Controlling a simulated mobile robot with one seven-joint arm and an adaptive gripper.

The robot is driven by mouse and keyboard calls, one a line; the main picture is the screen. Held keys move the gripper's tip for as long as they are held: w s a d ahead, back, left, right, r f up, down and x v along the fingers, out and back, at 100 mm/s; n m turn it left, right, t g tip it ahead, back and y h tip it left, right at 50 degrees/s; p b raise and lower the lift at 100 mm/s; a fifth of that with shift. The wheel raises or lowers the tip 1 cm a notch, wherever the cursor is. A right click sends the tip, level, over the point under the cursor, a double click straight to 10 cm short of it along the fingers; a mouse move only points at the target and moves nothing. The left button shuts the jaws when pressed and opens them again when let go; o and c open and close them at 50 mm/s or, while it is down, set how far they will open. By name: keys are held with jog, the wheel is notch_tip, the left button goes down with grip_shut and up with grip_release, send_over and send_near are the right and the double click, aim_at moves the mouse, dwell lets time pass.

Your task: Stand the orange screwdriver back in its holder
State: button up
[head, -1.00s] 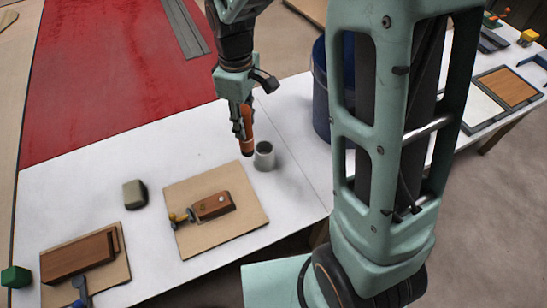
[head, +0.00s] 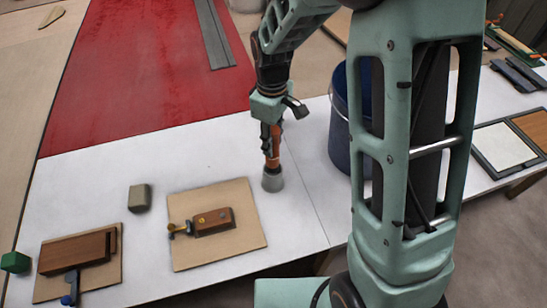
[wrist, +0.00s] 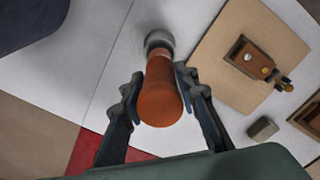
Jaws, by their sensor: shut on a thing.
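The orange screwdriver (head: 273,158) is held nearly upright in my gripper (head: 271,150), which is shut on it. Its lower end meets the mouth of the small grey round holder (head: 273,181) on the white bench. How deep it sits inside is hidden. In the wrist view, the orange handle (wrist: 160,95) lies between the two dark fingers of my gripper (wrist: 158,74). The grey holder (wrist: 158,41) shows directly beyond its far end, lined up with it.
A tan board with a brown wooden block (head: 214,220) lies left of the holder, and a grey-green block (head: 139,197) beyond it. A dark blue bin (head: 345,125) stands close on the right. The bench is clear just around the holder.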

aim_at(273, 128)
notch_tip(273, 128, down, 5)
dwell(0.4)
jog(key=shift+f+b, duration=0.3)
jog(key=shift+f, duration=0.15)
jog(key=o, duration=1.1)
jog(key=shift+o, duration=0.2)
jog(key=shift+r+p, duration=0.45)
jog(key=shift+r, duration=0.05)
notch_tip(273, 128, up, 12)
